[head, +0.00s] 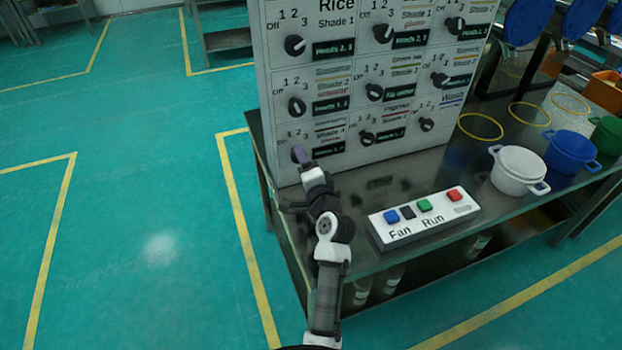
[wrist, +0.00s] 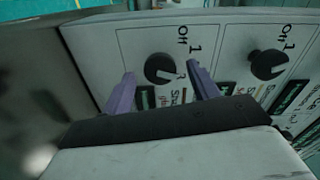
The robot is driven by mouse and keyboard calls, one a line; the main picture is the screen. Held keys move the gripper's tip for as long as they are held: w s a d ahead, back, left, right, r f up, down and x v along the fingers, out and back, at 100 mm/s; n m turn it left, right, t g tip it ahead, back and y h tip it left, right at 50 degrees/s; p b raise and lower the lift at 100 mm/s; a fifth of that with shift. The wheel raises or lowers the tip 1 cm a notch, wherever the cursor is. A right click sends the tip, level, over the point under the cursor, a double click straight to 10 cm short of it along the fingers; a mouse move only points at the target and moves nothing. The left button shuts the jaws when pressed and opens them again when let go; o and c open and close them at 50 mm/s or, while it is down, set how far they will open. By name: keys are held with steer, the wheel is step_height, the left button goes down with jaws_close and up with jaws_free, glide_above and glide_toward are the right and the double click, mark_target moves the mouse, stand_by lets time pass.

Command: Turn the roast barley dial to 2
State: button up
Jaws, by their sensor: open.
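A white control panel (head: 345,160) with several black dials stands on the table. My gripper (head: 298,152) is at the panel's bottom-left dial, which it largely hides in the head view. In the wrist view, my gripper (wrist: 160,69) is open, with its purple fingers apart on either side of a round black dial (wrist: 159,69). I cannot tell whether the fingers touch it. "Off" and "1" are printed beside this dial; its exact setting is hard to read. I cannot read the roast barley label in either view.
A neighbouring dial (wrist: 267,64) is to the right in the wrist view. A button box (head: 424,218) marked Fan and Run lies on the dark table (head: 385,255) below the panel. White (head: 518,172) and blue (head: 571,152) pots stand to the right. Floor to the left is clear.

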steer(key=b+v, duration=0.3)
steer(key=v, duration=1)
steer(key=shift+b, duration=0.3)
